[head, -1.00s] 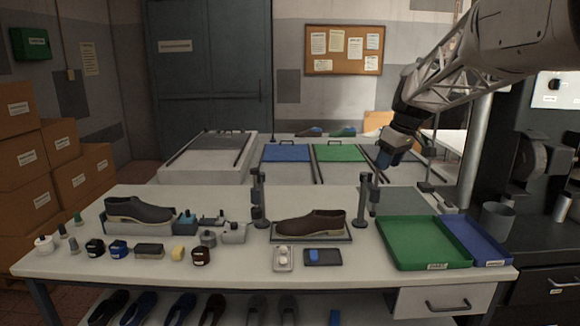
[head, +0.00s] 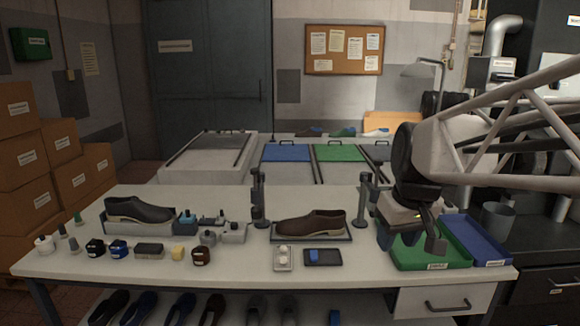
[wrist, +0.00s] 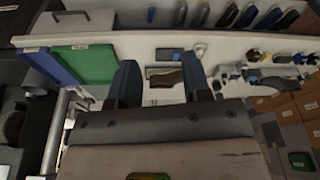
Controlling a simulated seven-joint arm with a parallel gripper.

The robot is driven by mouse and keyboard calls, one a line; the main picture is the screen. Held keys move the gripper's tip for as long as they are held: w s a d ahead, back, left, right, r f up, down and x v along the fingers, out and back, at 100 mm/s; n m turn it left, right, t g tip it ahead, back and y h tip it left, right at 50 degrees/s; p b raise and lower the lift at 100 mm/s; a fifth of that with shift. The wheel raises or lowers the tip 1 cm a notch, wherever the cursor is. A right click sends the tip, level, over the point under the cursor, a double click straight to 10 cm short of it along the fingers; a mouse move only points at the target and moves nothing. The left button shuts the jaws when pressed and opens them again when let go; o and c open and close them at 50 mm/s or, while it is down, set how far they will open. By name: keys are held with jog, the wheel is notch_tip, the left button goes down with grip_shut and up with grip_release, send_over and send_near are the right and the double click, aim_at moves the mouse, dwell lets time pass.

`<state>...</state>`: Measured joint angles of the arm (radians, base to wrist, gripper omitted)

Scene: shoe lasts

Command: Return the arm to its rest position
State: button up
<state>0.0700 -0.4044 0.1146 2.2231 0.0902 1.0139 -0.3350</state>
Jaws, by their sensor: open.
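My gripper (head: 411,238) is above the front right of the workbench, over the green tray (head: 440,260), pointing down. Its two fingers are apart with nothing between them. In the wrist view the open fingers (wrist: 160,80) show against the bench, which lies further off. My arm comes in from the right edge of the head view and hides part of the trays. A brown shoe (head: 311,223) rests on a stand at the bench's middle, left of the gripper and apart from it.
A blue tray (head: 480,240) lies right of the green one. Two dark posts (head: 361,205) flank the brown shoe. Another dark shoe (head: 138,209), bottles and small blocks fill the bench's left. A grey cup (head: 498,217) stands behind the trays.

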jog(key=s+f+m, duration=0.1)
jog(key=s+f, duration=0.3)
jog(key=s, duration=0.4)
jog(key=s+a+f+m, duration=0.1)
jog(key=s+f, duration=0.3)
jog(key=s, duration=0.3)
jog(key=shift+s+a+f+m+h, duration=0.2)
jog(key=shift+s+m+h, duration=0.15)
jog(key=shift+m+h, duration=0.05)
dwell(1.3)
